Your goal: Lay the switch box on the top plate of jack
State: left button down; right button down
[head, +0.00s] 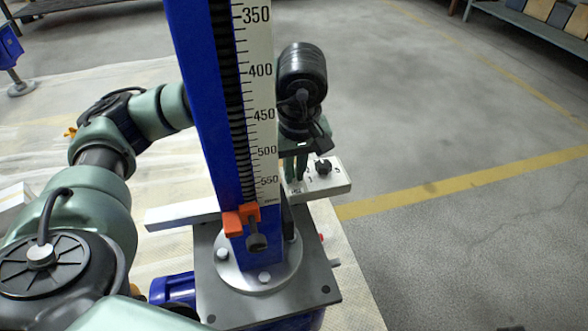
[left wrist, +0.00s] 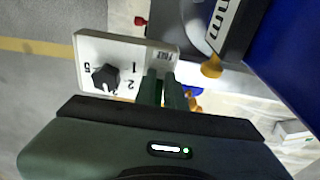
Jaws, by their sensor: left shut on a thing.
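The switch box (head: 335,181) is a white slab with a black knob and printed numbers. My left gripper (head: 296,166) is shut on one end of it, right of and behind the blue column. In the left wrist view the box (left wrist: 130,55) shows its marked face, held between the fingers (left wrist: 163,90). The jack's blue column (head: 212,110) bears a white ruler and an orange pointer and stands on a round flange on a grey square plate (head: 222,302). The box appears beyond this plate; its height above it cannot be told. My right gripper is not seen.
A white bar (head: 182,215) juts left from behind the column. The tall column separates my left forearm from the open side. A blue motor (head: 174,291) sits beside the plate. Clear grey floor with a yellow line (head: 450,184) lies right; a shelf (head: 530,27) stands behind.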

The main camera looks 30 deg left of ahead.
pick_arm(q)
jog(key=shift+f+b, duration=0.3)
jog(key=shift+f, duration=0.2)
dwell(0.7)
jog(key=shift+f+b, duration=0.1)
jog(key=shift+b, duration=0.2)
jog(key=c, duration=1.4)
grip_release()
